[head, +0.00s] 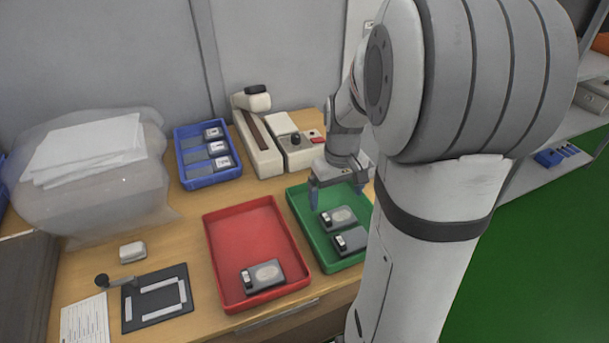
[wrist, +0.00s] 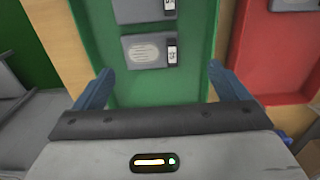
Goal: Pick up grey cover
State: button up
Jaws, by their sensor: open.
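My gripper (head: 338,190) is open and empty above the back part of the green tray (head: 325,253). Its two blue fingers (wrist: 150,90) stand wide apart in the wrist view. Two grey covers, each with a pale oval patch and a dark-and-white end, lie in the green tray: one nearer the gripper (head: 339,218) and one farther forward (head: 350,241). In the wrist view the nearer cover (wrist: 149,50) lies ahead of the fingers, and the other (wrist: 144,10) is cut by the top edge. Another grey cover (head: 263,277) lies in the red tray (head: 238,230).
A blue tray (head: 190,177) with several grey-and-white items stands behind. A cream device (head: 258,140) stands at the back near the gripper. A bagged box (head: 90,185), a small white block (head: 132,252) and a black fixture (head: 157,300) lie on the left.

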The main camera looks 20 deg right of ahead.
aim_at(337, 217)
jog(key=shift+o, duration=0.4)
jog(key=shift+w+d+f, duration=0.3)
jog(key=shift+d+f, duration=0.1)
jog(key=shift+d, duration=0.05)
jog(key=shift+d+f, duration=0.1)
jog(key=shift+f, duration=0.25)
jog(key=f, duration=0.7)
jog(key=shift+w+d+b, duration=0.2)
jog(key=shift+w+b, duration=0.1)
jog(key=shift+b, duration=0.05)
jog(key=c, duration=0.9)
